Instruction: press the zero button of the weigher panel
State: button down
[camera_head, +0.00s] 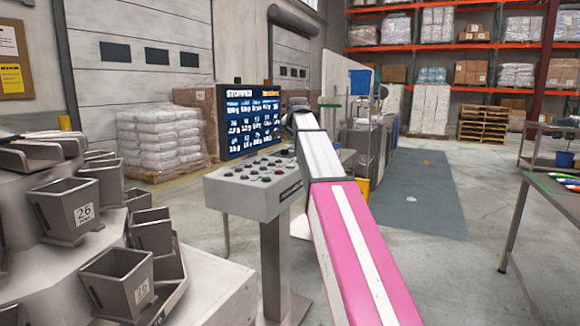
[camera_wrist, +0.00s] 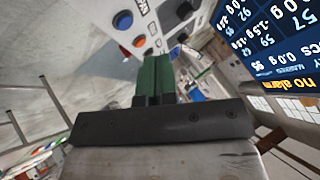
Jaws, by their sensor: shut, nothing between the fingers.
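The weigher panel (camera_head: 236,204) is a grey box on a post, its sloped top carrying several coloured buttons. I cannot tell which button is zero; the labels are too small. Contact cannot be told. My arm hides the gripper in the head view.
A dark screen (camera_head: 250,122) stands behind the panel; it also fills the wrist view's upper right (camera_wrist: 275,40). The weigher's grey buckets (camera_head: 118,280) are at left. A table (camera_head: 550,195) stands at right. Open floor lies between the panel and that table.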

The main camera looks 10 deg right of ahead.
jog(key=shift+f, duration=0.15)
jog(key=shift+f, duration=4.25)
jog(key=shift+f, duration=0.15)
jog(key=shift+f, duration=0.25)
jog(key=shift+f, duration=0.4)
jog(key=shift+r, duration=0.85)
jog(key=shift+r, duration=0.1)
jog(key=shift+r, duration=2.4)
